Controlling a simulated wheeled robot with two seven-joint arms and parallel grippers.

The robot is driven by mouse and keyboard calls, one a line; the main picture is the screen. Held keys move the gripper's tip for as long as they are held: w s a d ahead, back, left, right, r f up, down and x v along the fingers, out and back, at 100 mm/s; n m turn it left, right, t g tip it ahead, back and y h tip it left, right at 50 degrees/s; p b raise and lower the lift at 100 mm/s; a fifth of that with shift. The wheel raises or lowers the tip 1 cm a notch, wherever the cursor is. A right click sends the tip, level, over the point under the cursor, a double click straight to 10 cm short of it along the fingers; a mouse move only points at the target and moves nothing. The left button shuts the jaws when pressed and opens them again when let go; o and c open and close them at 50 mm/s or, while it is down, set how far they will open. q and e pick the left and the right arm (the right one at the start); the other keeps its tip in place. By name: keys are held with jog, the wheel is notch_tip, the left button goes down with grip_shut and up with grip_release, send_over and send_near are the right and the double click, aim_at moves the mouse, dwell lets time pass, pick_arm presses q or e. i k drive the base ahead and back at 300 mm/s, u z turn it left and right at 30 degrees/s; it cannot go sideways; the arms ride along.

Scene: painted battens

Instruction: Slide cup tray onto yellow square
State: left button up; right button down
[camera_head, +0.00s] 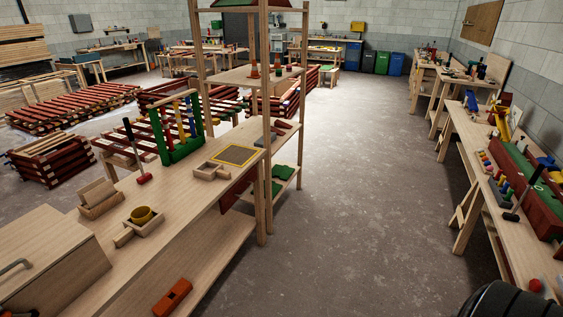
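A small wooden tray (151,226) with a handle toward the lower left sits on the left workbench. The tray is apart from the square. Neither of my grippers shows in the view. A dark rounded shape at the lower right corner seems to be part of my own body.
A second wooden tray (208,170) lies against the near-left side of the square. Shelf posts (268,100) rise beside the square. The floor (350,210) between benches is clear.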

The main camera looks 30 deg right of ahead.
aim_at(208, 170)
jog(key=z, duration=1.55)
jog(key=i, duration=2.55)
jog(key=u, duration=3.3)
